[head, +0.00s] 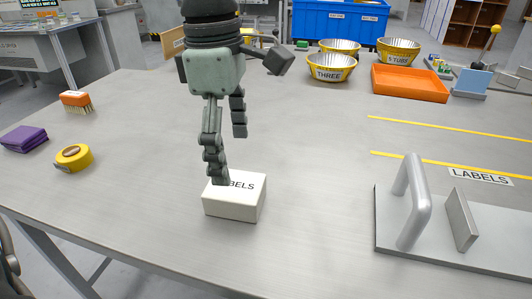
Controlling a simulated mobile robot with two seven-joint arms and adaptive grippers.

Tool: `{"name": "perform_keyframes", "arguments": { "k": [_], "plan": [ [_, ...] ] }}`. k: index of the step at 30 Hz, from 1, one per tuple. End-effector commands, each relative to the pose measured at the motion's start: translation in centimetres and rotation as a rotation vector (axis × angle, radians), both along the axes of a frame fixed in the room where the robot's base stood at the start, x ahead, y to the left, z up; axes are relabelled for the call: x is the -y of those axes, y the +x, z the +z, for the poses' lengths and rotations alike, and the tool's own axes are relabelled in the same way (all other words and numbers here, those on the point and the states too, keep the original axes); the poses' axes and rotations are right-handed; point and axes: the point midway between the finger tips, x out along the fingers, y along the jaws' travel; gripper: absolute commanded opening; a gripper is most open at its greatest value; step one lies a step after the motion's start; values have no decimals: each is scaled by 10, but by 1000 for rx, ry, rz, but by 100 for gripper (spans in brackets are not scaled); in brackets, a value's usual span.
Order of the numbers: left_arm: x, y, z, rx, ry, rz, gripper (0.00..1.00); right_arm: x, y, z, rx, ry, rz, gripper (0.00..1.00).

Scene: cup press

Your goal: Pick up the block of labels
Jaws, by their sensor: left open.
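The block of labels (246,204) is a white box marked "LABELS" on top, lying on the grey table left of the middle. My left gripper (238,145) hangs above it, coming down from the top of the head view. Its fingers are spread and nothing is between them. One long finger reaches down in front of the block's top and covers the first letters. I cannot tell whether that fingertip touches the block. My right gripper is not in view.
A grey plate (450,236) with a tall handle (416,205) and a small upright plate stands at right. A tape roll (73,157), purple cloth (24,139) and brush (76,101) lie left. An orange tray (409,84) and metal bowls (331,68) sit behind. The table between is clear.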

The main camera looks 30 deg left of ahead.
Motion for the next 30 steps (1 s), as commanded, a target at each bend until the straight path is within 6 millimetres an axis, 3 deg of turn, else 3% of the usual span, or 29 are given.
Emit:
{"name": "perform_keyframes", "arguments": {
  "k": [1,5,21,30],
  "plan": [
    [-1,-4,2,-10,31,-30,89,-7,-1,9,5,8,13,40],
    [-3,-7,-8,-20,62,-62,89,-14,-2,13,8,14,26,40],
    [-3,-5,-75,-18,56,-56,89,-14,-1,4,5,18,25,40],
    [-3,-5,-78,-14,56,-54,86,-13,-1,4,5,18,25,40]
  ]
}}
